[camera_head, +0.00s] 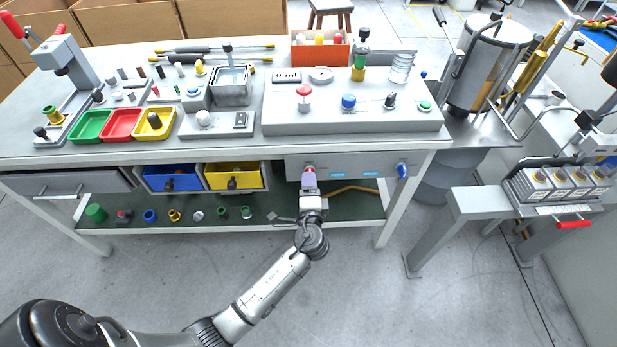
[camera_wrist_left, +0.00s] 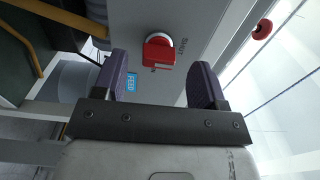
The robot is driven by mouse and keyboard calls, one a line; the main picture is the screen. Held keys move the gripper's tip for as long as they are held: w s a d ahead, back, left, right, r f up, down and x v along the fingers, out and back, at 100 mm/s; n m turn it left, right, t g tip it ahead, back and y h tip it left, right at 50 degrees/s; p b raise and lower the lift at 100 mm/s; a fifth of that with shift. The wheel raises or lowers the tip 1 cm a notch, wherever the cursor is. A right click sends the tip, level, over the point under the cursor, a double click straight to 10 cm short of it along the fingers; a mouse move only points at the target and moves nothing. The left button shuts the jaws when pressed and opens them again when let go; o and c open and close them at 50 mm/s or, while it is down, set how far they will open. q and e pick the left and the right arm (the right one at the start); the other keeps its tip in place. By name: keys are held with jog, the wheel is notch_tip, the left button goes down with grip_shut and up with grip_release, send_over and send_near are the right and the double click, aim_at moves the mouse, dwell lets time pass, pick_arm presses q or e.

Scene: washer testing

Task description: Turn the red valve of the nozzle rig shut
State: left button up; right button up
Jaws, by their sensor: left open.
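The red valve (camera_wrist_left: 160,50) is a red handle on a light round base, mounted on a grey panel (camera_wrist_left: 185,20) with the printed word SHUT beside it. It shows between and beyond the tips of my left gripper (camera_wrist_left: 160,66) in the left wrist view. The purple fingers are spread apart, one on each side of the handle, and I cannot tell whether they touch it. In the head view my left gripper (camera_head: 309,180) is at the panel (camera_head: 350,160) under the bench top. My right gripper is not in view.
A blue valve (camera_head: 402,170) is on the same panel to the right. A yellow bin (camera_head: 233,181) and a blue bin (camera_head: 171,184) sit left of the gripper. A green lower shelf (camera_head: 270,210) runs below. The floor in front is clear.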

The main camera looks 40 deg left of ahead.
pick_arm(q)
jog(key=p+v, duration=0.2)
jog(key=v, duration=0.9)
dwell(0.3)
